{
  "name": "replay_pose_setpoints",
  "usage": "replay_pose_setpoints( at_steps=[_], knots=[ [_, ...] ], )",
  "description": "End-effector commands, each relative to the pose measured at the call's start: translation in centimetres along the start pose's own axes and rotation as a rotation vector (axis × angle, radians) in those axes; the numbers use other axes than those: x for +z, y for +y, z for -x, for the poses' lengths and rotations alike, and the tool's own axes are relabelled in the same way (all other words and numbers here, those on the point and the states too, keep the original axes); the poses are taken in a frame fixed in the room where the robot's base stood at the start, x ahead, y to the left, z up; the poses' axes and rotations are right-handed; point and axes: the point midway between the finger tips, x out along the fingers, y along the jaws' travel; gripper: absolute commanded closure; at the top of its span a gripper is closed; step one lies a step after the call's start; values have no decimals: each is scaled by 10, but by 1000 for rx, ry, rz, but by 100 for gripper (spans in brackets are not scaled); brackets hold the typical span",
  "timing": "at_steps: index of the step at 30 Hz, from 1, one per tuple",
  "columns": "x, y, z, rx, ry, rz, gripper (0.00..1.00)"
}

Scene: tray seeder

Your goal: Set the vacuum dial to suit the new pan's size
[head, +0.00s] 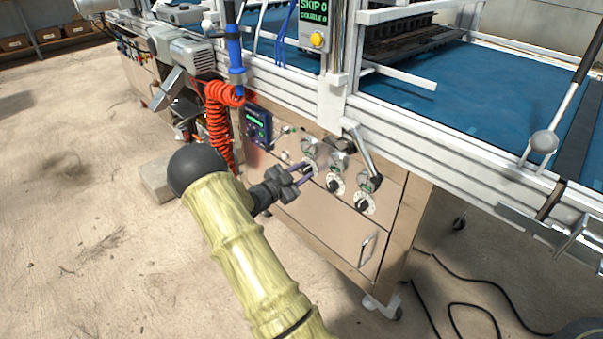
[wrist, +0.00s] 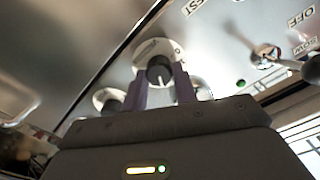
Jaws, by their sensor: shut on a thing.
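Several white round dials with black knobs are on the cabinet front. The leftmost dial (head: 311,167) in the head view is at my gripper (head: 307,172), whose purple fingers reach it from the left. In the wrist view the fingers of my gripper (wrist: 160,76) are on either side of a black knob (wrist: 160,69), shut on it. A white pointer line shows on the knob, in front of its white dial plate (wrist: 155,47). The middle dial (head: 335,185) and right dial (head: 365,204) are free. The scale marks are too small to read. No pan is clearly identifiable.
Small gauges (head: 370,182) and a metal lever (head: 362,150) sit close above the dials. A display box (head: 257,126) and red coiled hose (head: 219,130) are to the left. Below is a drawer handle (head: 368,248). Black cables lie on the floor at right.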

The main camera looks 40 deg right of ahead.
Motion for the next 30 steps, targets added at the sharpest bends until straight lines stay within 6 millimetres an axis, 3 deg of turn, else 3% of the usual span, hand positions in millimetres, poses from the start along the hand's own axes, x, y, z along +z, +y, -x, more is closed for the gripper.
replay_pose_setpoints(
  at_steps=[2,3,6,19,30],
  knots=[
    [1,1,0,2,-1,2,94],
    [1,1,0,2,-1,2,66],
    [0,1,0,1,-1,2,50],
    [-1,-1,10,0,-2,2,50],
    [-2,-2,76,-2,-3,3,50]
  ],
)
